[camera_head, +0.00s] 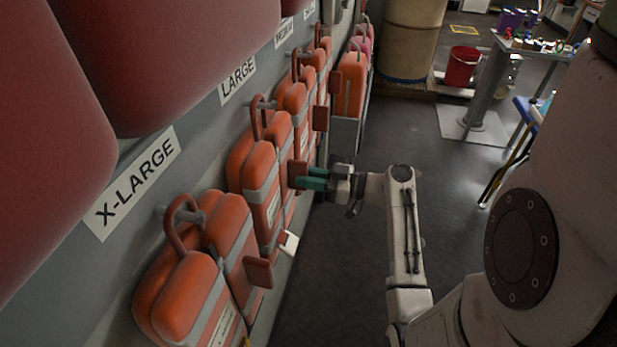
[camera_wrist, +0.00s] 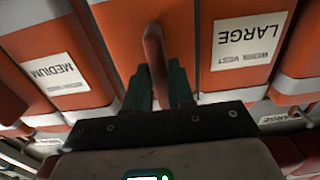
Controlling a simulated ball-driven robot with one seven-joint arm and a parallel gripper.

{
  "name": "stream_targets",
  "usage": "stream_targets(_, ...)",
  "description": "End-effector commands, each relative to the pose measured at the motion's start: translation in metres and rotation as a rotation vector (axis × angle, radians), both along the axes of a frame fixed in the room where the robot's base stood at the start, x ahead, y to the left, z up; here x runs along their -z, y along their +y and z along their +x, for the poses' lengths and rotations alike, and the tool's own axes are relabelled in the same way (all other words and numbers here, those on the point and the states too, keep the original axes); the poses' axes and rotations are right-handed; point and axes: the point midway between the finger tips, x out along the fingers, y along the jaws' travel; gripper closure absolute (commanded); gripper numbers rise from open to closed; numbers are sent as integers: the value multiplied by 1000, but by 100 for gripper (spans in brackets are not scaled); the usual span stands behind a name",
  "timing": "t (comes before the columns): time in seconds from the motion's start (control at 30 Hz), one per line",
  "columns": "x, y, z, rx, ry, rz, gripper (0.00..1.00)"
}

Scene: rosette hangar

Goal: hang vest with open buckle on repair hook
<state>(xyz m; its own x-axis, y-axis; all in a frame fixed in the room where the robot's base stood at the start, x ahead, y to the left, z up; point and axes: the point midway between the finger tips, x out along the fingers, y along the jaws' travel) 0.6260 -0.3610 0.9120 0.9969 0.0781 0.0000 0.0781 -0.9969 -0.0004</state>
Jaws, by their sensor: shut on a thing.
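Orange vests with grey straps hang in a row along the left wall. My gripper (camera_head: 312,180), with green fingers, is at the side of one vest (camera_head: 262,172) in that row. In the wrist view the fingers (camera_wrist: 154,88) are shut on a red-brown tab (camera_wrist: 154,55) that sticks out from a vest. A label reading work vest large (camera_wrist: 245,42) shows beside it. A small white piece (camera_head: 289,242) sticks out low on the row; I cannot tell if it is an open buckle. I cannot make out which hook is the repair hook.
A nearer vest (camera_head: 190,292) hangs under the X-large sign (camera_head: 136,184), and large red shapes (camera_head: 180,50) overhang the wall at upper left. A red bucket (camera_head: 461,66) and a cluttered table (camera_head: 530,42) stand farther back. The dark floor right of the vests is clear.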

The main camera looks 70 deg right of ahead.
Motion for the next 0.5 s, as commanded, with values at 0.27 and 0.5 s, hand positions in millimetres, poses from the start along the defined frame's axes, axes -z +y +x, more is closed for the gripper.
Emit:
stream_targets(0.27,0,0,0,0,0,-1,100)
stream_targets(0.5,-4,0,0,-1,-3,-2,100)
